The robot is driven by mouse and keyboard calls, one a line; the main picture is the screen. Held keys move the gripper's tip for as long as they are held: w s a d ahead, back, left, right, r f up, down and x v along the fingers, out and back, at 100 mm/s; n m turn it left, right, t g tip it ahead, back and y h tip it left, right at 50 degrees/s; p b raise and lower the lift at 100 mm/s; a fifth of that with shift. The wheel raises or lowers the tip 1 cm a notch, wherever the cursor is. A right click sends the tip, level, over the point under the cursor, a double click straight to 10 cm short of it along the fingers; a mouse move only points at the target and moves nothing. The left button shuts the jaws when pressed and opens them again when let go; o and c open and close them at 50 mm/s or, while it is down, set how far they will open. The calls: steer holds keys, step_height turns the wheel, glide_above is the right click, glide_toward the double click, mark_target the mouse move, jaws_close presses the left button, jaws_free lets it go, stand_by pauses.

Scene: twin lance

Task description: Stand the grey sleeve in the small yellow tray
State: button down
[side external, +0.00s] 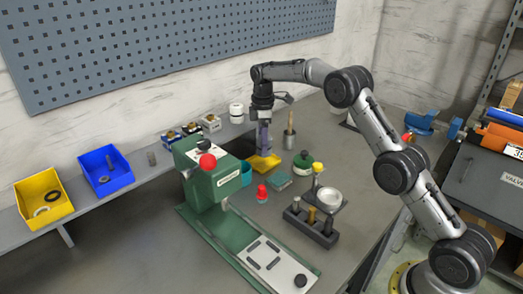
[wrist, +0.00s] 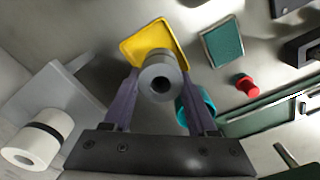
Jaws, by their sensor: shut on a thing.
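The grey sleeve (wrist: 161,84) is a short hollow cylinder with its round open end facing the wrist camera. My gripper (side external: 264,148) is shut on it, with one purple finger on each side. The sleeve looks upright. The small yellow tray (wrist: 134,46) lies just beyond the sleeve in the wrist view, and the sleeve covers its near part. In the side view the tray (side external: 270,165) is directly under my fingertips. The sleeve is mostly hidden by the fingers there, and I cannot tell whether its lower end touches the tray.
A teal cup (side external: 246,174) stands close beside the tray, left of it in the side view. A green press (side external: 215,180) with a red knob is further left. A teal square block (side external: 279,179), a red piece (side external: 262,192) and a brush pot (side external: 289,140) stand nearby.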

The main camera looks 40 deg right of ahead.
steer(key=shift+w+f, duration=0.25)
steer(key=shift+f, duration=0.05)
steer(key=shift+w+d+f, duration=0.1)
steer(key=shift+w+f, duration=0.05)
steer(key=shift+f, duration=1.5)
steer(key=shift+f, duration=0.2)
steer(key=shift+c, duration=1)
jaws_free()
steer(key=shift+r, duration=0.1)
